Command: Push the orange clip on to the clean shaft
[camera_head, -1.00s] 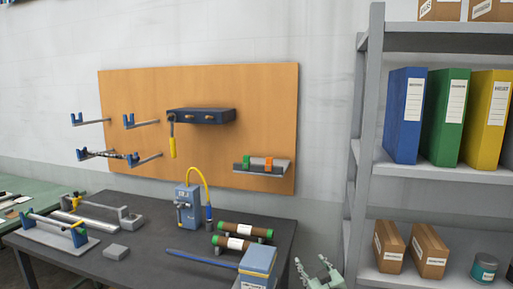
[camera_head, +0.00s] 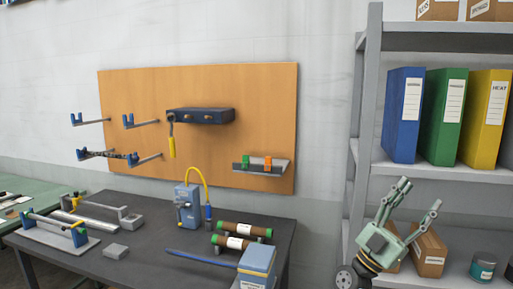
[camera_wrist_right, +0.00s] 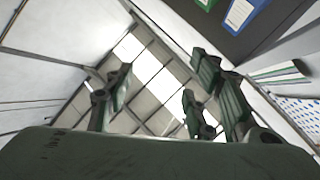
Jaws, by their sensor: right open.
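The orange clip (camera_head: 268,163) sits on a small grey ledge (camera_head: 262,170) low on the right of the wooden board, beside a green clip (camera_head: 246,161). Blue holders (camera_head: 76,119) stick out from the board's left side. One carries a dark, speckled shaft (camera_head: 105,155). A stand (camera_head: 62,241) on the table's left holds a thin rod between blue supports. Which shaft is the clean one, I cannot tell. My right gripper (camera_head: 420,195) is open and empty, raised in front of the shelf, well right of the orange clip. Its spread fingers show in the right wrist view (camera_wrist_right: 160,88). My left gripper is out of view.
The dark table (camera_head: 150,262) holds a blue device (camera_head: 187,208) with a yellow cable, brown rollers (camera_head: 245,230) with green ends, and a blue box (camera_head: 257,262). A grey shelf rack (camera_head: 440,173) with binders and cartons stands at right. The wall between board and rack is clear.

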